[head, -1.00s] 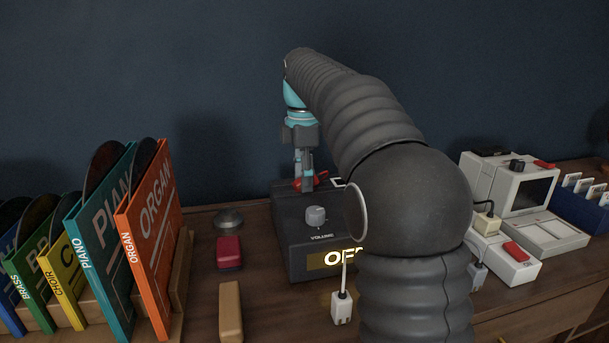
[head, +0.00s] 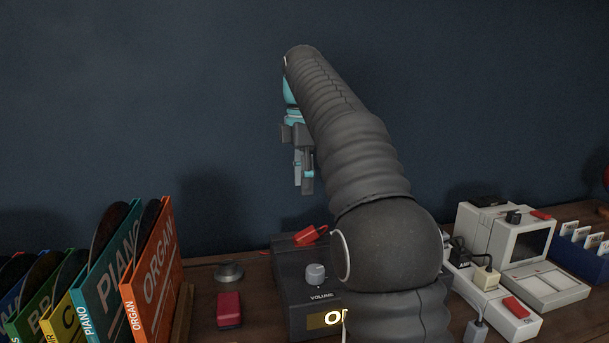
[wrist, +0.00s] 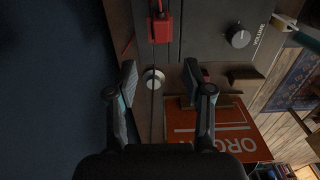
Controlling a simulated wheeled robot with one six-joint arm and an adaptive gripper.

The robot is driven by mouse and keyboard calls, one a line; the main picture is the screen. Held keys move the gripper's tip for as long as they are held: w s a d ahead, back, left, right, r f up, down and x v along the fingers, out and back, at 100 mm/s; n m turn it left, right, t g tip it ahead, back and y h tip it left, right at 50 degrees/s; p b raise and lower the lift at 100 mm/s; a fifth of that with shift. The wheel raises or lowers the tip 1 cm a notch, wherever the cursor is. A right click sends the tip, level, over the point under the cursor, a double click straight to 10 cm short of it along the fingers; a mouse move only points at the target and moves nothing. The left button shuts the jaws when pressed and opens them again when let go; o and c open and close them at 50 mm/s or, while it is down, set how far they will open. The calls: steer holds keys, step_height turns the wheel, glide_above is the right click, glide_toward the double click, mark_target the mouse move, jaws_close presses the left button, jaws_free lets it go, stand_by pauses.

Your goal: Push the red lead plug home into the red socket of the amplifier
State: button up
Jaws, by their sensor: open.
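The red plug (head: 310,235) sits at the top of the dark amplifier (head: 292,282), towards its back. In the wrist view the red plug (wrist: 161,28) is a red block with a red lead at its upper end. The red socket is not visible as a separate part, so I cannot tell how deep the plug sits. My gripper (head: 304,188) hangs above the amplifier, fingers down, clear of the plug. In the wrist view my gripper (wrist: 160,76) is open and empty, with its fingers apart.
A grey knob (head: 315,274) stands on the amplifier. A metal dome (head: 229,271) and a red block (head: 229,309) lie to its left. Upright record sleeves (head: 152,270) stand further left. A white device (head: 515,250) and plugs stand right. My arm hides part of the amplifier.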

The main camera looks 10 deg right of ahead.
steer(key=d, duration=0.2)
steer(key=m, duration=3.6)
glide_above(317, 228)
steer(key=f, duration=0.6)
steer(key=shift+w+d+f, duration=0.1)
steer(key=shift+d+f, duration=0.1)
steer(key=shift+f, duration=0.05)
steer(key=shift+a+f, duration=0.2)
steer(key=shift+f, duration=2.45)
